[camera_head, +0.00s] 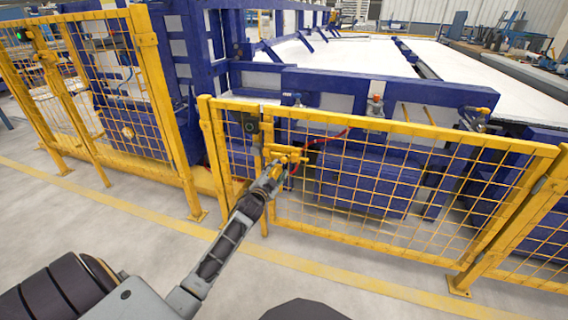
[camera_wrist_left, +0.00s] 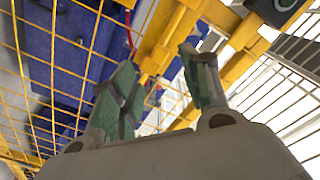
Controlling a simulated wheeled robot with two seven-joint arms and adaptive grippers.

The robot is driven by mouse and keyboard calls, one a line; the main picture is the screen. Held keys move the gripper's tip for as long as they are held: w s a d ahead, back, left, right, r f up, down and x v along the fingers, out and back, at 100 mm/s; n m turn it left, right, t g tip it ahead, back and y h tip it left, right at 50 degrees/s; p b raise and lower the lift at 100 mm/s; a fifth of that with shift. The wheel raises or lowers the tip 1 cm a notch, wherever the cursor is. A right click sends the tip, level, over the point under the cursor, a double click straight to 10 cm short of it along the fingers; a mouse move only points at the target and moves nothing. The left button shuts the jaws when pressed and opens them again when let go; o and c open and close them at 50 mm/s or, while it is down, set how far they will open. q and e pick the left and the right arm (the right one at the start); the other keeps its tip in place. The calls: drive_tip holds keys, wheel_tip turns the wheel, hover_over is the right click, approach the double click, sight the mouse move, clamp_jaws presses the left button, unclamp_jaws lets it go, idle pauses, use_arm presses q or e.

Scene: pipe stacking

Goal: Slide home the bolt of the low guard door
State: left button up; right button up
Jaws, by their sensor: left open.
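The low guard door (camera_head: 360,190) is a yellow mesh panel in the middle of the head view, and it looks closed against its post. Its yellow bolt (camera_head: 287,153) sits at the door's left edge, at mid height. My left gripper (camera_head: 274,176) is just below and in front of the bolt, partly hiding it. In the left wrist view its two green-padded fingers (camera_wrist_left: 157,60) are apart with nothing between them. Yellow bars (camera_wrist_left: 165,35) of the door edge and post lie beyond the fingertips. I cannot tell whether a finger touches the bolt.
A taller yellow mesh fence (camera_head: 110,95) stands to the left. A dark box (camera_head: 250,123) is on the post beside the door; it also shows in the left wrist view (camera_wrist_left: 272,10). Blue machinery (camera_head: 330,85) stands behind the mesh. The grey floor in front is clear.

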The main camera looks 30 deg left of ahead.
sight(283, 161)
use_arm(q)
drive_tip(key=shift+w+a+b, duration=0.2)
drive_tip(key=shift+w+b, duration=0.1)
drive_tip(key=shift+w, duration=0.75)
drive_tip(key=shift+w+a+b, duration=0.25)
drive_tip(key=shift+w+b, duration=0.2)
drive_tip(key=shift+w, duration=0.8)
drive_tip(key=shift+w+a, duration=0.1)
drive_tip(key=shift+w, duration=0.55)
drive_tip(key=shift+w+a+b, duration=0.1)
drive_tip(key=shift+w+b, duration=0.35)
drive_tip(key=shift+w, duration=0.1)
drive_tip(key=shift+w+a, duration=0.15)
drive_tip(key=shift+w, duration=0.45)
use_arm(e)
drive_tip(key=shift+t+y, duration=0.3)
drive_tip(key=shift+t, duration=0.1)
drive_tip(key=shift+s+a+f, duration=0.1)
drive_tip(key=shift+a+f, duration=0.1)
drive_tip(key=shift+f, duration=1.05)
drive_tip(key=shift+s+a+f, duration=0.1)
drive_tip(key=shift+a+f, duration=0.1)
drive_tip(key=shift+f, duration=1)
drive_tip(key=shift+w, duration=0.2)
